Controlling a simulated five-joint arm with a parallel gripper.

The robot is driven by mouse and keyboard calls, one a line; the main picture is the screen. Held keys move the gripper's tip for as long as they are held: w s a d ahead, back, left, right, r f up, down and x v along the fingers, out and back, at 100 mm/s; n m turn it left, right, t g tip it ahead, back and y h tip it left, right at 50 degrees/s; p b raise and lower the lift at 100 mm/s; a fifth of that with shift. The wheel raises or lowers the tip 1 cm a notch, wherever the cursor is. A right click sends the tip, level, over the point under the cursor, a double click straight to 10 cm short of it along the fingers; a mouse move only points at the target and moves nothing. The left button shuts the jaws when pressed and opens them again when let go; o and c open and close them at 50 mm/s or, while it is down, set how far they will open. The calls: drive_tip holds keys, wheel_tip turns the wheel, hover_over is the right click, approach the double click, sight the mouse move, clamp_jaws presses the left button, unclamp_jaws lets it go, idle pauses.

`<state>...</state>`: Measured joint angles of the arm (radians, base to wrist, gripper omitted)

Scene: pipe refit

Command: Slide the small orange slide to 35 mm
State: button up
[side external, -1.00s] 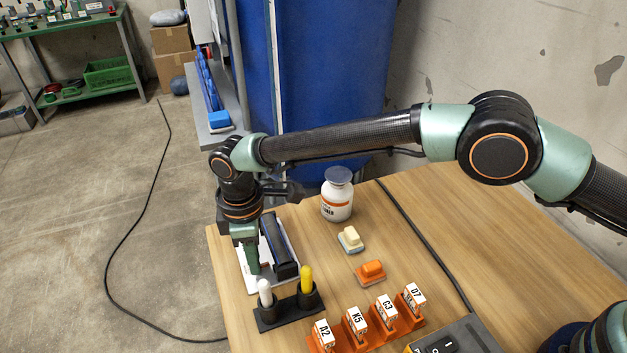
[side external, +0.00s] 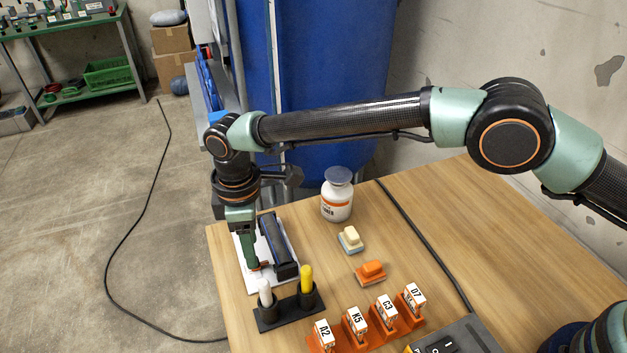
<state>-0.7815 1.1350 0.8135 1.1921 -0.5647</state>
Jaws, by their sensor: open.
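A small orange piece (side external: 260,266), probably the slide, shows at the fingertips of my gripper (side external: 251,266). It lies on or over a white plate (side external: 257,282) at the left of the table. My gripper points down, and its green fingers partly hide the orange piece. The gripper is open; I cannot tell whether the fingers touch the piece or stand around it. No scale marks can be read. A dark cylindrical body (side external: 279,246) lies on the plate just right of the fingers.
A black holder (side external: 283,312) with white and yellow pens stands in front of the plate. To the right are an orange block (side external: 371,270), a cream block (side external: 350,239), a white jar (side external: 338,200) and orange stands with labelled tags (side external: 356,324).

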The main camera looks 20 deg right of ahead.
wheel_tip(320, 180, up, 9)
idle(0.3)
drive_tip(key=w+d+r+m+t+y, duration=0.1)
drive_tip(key=d+r+m, duration=0.3)
drive_tip(key=d+r, duration=0.5)
drive_tip(key=w+d+r+m+t, duration=0.1)
drive_tip(key=d+r+m, duration=0.3)
drive_tip(key=d, duration=0.8)
drive_tip(key=s+d+f+m+t, duration=0.1)
drive_tip(key=s+d+m, duration=0.2)
drive_tip(key=s+d, duration=0.4)
drive_tip(key=s+d+f+m+t+h, duration=0.1)
drive_tip(key=s+d+m+t, duration=0.1)
drive_tip(key=s+d+m, duration=0.2)
drive_tip(key=s+d, duration=0.3)
drive_tip(key=d, duration=0.5)
drive_tip(key=shift+d+t, duration=0.2)
drive_tip(key=shift+t, duration=0.1)
drive_tip(key=shift+s+r, duration=0.1)
